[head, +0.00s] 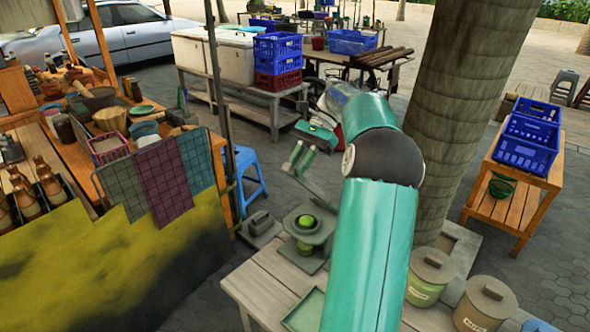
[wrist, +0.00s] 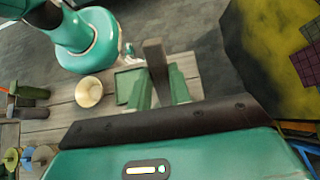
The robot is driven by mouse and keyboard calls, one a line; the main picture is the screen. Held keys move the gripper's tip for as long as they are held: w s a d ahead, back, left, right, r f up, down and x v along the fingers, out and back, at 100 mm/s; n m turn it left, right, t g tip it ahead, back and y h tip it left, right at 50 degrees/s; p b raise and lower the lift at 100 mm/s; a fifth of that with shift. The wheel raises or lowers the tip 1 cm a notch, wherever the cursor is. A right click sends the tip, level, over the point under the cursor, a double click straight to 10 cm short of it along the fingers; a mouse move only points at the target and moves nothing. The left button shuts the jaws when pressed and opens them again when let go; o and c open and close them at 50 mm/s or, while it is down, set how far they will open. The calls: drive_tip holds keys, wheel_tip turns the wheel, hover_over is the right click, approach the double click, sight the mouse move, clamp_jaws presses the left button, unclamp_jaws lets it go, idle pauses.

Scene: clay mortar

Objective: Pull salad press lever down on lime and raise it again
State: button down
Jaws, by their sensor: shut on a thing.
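The grey salad press (head: 318,236) stands on the wooden table. Its lever (head: 319,190) slants up to the left from the press, raised well above it. A round green thing, seemingly the lime (head: 306,221), sits in the press; another green patch shows lower in its frame. My gripper (head: 297,160) is above the press at the lever's upper end. In the wrist view, the green fingers of my gripper (wrist: 160,88) are shut on the grey lever bar (wrist: 154,62) between them. The lime cannot be made out in the wrist view.
A green tray (head: 303,311) lies in front of the press. A grey weight-like block (head: 260,222) is left of it. Lidded pots (head: 430,275) stand to the right, beyond my arm. A stall counter with hanging cloths (head: 165,178) is at left; a tree trunk (head: 458,110) stands behind.

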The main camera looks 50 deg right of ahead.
drive_tip(key=shift+d, duration=0.2)
idle(0.3)
drive_tip(key=c, duration=1.3)
unclamp_jaws()
